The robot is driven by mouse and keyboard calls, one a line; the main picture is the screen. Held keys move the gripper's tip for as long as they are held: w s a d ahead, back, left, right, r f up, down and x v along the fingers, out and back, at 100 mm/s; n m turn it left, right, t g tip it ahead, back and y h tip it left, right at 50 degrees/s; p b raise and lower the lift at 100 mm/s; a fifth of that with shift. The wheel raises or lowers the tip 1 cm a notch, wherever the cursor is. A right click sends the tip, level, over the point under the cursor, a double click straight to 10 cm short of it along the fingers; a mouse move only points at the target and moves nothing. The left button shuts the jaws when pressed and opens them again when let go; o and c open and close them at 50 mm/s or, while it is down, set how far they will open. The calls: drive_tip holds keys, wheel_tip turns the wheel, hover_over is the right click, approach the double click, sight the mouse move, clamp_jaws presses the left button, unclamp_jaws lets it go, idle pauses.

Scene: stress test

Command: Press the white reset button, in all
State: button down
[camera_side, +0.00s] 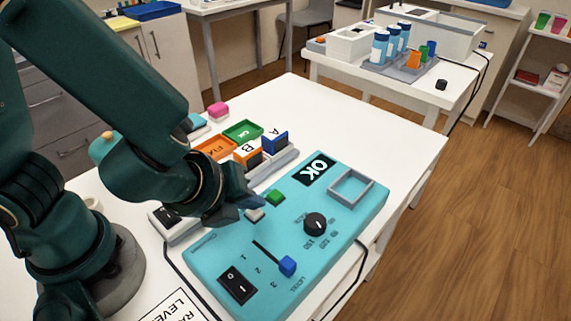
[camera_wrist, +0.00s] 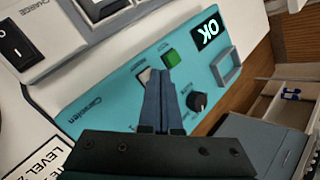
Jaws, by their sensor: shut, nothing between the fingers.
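The white reset button (camera_side: 255,214) sits on the turquoise panel (camera_side: 215,262), just in front of a green button (camera_side: 275,197). My gripper (camera_side: 252,203) is shut and empty, with its tips right over or beside the white button. In the wrist view the shut fingers (camera_wrist: 160,76) partly cover the white button (camera_wrist: 144,75); the green button (camera_wrist: 171,57) shows just beyond the tips. I cannot tell whether the tips touch the white button. The panel's screen (camera_side: 314,168) reads OK.
The panel also carries a black knob (camera_side: 315,224), a blue slider (camera_side: 288,266), a black rocker switch (camera_side: 238,285) and a raised grey square frame (camera_side: 351,188). Orange, green and blue bins (camera_side: 242,131) stand behind it. A second table (camera_side: 400,87) with bottles and cups is farther back.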

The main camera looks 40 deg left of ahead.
sight(252, 215)
drive_tip(key=shift+f, duration=0.35)
idle(0.5)
drive_tip(key=shift+r, duration=0.9)
drive_tip(key=shift+r, duration=2.5)
